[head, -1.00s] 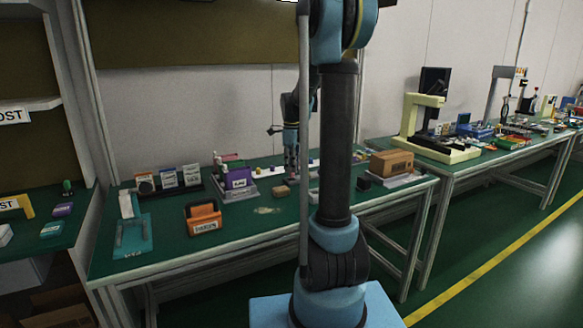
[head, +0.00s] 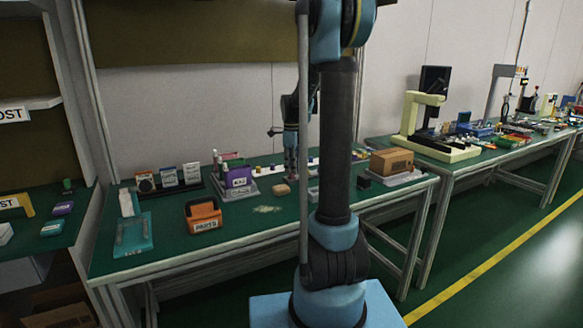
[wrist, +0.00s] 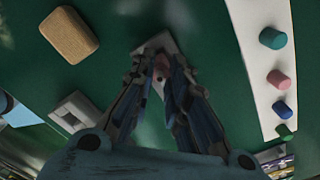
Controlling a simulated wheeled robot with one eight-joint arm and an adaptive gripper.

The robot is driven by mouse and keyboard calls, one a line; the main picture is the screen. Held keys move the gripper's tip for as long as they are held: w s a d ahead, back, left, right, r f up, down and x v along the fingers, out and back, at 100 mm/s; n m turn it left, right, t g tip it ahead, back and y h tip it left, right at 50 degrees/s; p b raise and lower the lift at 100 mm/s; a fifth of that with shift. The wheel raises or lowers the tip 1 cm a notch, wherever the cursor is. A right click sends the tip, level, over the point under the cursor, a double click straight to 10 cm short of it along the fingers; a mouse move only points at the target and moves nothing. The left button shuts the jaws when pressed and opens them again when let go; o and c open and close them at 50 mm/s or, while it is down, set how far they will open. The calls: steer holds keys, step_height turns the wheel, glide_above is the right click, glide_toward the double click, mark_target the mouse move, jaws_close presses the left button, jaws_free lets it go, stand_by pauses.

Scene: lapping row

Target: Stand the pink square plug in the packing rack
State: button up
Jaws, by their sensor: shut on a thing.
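My gripper (wrist: 161,76) points down over the green bench, its fingers closed around a small pink piece (wrist: 160,66). Only part of the pink piece shows between the fingers, so its square shape and tilt are hard to tell. A pale grey piece (wrist: 154,44) lies just beyond the fingertips, partly covered by them; I cannot tell whether the pink piece touches it. A grey block with a square opening (wrist: 75,112) lies to the left in the wrist view. I cannot tell surely which thing is the packing rack. In the head view my gripper (head: 291,174) is small, behind the tan block.
The tan block (wrist: 69,34) lies at upper left in the wrist view. A white strip (wrist: 250,60) at right carries several coloured round plugs, including a pink one (wrist: 278,79). In the head view, a grey holder with a purple box (head: 240,181) and an orange carrier (head: 204,216) stand left.

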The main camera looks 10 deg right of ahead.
steer(key=shift+f, duration=0.4)
steer(key=o, duration=0.9)
step_height(320, 180, up, 12)
steer(key=shift+f, duration=0.1)
stand_by(0.4)
